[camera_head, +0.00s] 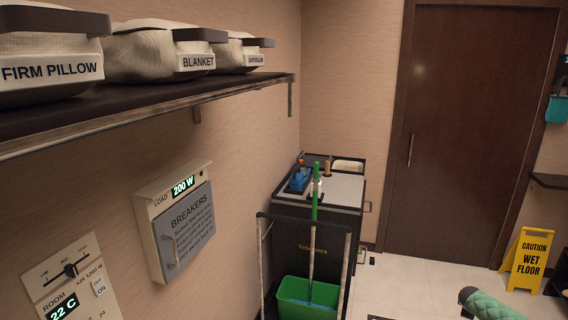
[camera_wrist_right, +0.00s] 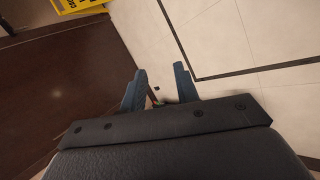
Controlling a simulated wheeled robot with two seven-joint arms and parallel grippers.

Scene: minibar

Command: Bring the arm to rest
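My right gripper (camera_wrist_right: 160,68) shows in the right wrist view, with its two blue-grey fingers apart. No object is held between them. Beyond the fingers are the pale tiled floor and the dark brown door surface. In the head view neither gripper can be made out. My left gripper shows in neither view.
A yellow wet-floor sign (camera_head: 528,259) stands near the door (camera_head: 464,130). A cart (camera_head: 313,221) with a green bucket (camera_head: 306,298) is by the wall. A shelf (camera_head: 150,108) holds labelled bags above a breaker box (camera_head: 180,220). Some tiled floor is open.

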